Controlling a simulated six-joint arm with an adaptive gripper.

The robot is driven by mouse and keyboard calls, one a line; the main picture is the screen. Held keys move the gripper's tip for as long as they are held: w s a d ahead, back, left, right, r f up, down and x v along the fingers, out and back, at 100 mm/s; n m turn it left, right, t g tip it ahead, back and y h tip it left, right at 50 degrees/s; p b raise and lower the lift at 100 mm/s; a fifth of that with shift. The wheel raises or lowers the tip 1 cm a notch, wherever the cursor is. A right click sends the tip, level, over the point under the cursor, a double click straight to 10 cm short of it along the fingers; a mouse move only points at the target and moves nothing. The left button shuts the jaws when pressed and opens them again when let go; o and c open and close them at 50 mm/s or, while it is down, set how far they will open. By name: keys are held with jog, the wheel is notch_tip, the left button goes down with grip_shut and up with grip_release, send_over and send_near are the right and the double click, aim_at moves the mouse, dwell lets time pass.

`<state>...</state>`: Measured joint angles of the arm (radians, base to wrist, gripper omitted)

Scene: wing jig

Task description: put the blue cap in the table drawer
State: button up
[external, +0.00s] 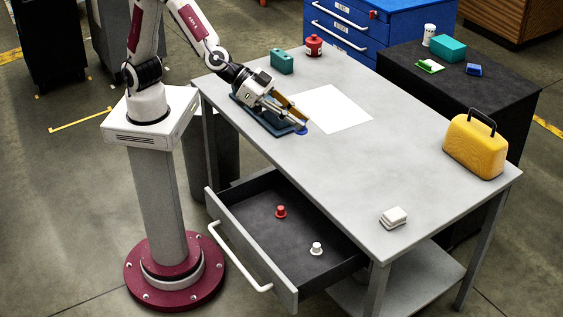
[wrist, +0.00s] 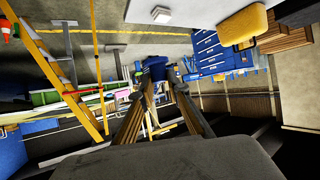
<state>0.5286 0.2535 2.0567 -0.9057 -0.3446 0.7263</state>
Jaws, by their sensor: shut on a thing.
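My gripper (external: 302,118) is over the grey table (external: 350,190), near its back left part. Its fingers, which also show in the wrist view (wrist: 157,85), are shut on the blue cap (external: 301,129). The cap also shows between the fingertips in the wrist view (wrist: 155,68). In the external view it sits at the right end of a dark blue tray (external: 266,123); whether it touches the table I cannot tell. The table drawer (external: 250,201) is pulled open at the front. A red cap (external: 281,211) and a white cap (external: 316,248) stand apart inside it.
A white sheet (external: 331,108) lies right of my gripper. A teal box (external: 282,61) and a red canister (external: 314,45) stand behind it. A yellow case (external: 475,146) stands at the table's right end, a white stack (external: 394,217) near the front corner. The middle tabletop is clear.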

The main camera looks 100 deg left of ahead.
send_over(294, 231)
notch_tip(294, 231, down, 29)
jog(key=shift+d, duration=0.15)
dwell(0.5)
jog(key=shift+f, duration=0.15)
jog(key=shift+f, duration=2.85)
jog(key=shift+f, duration=0.15)
jog(key=shift+f, duration=1.95)
jog(key=shift+f, duration=0.1)
jog(key=o, duration=0.8)
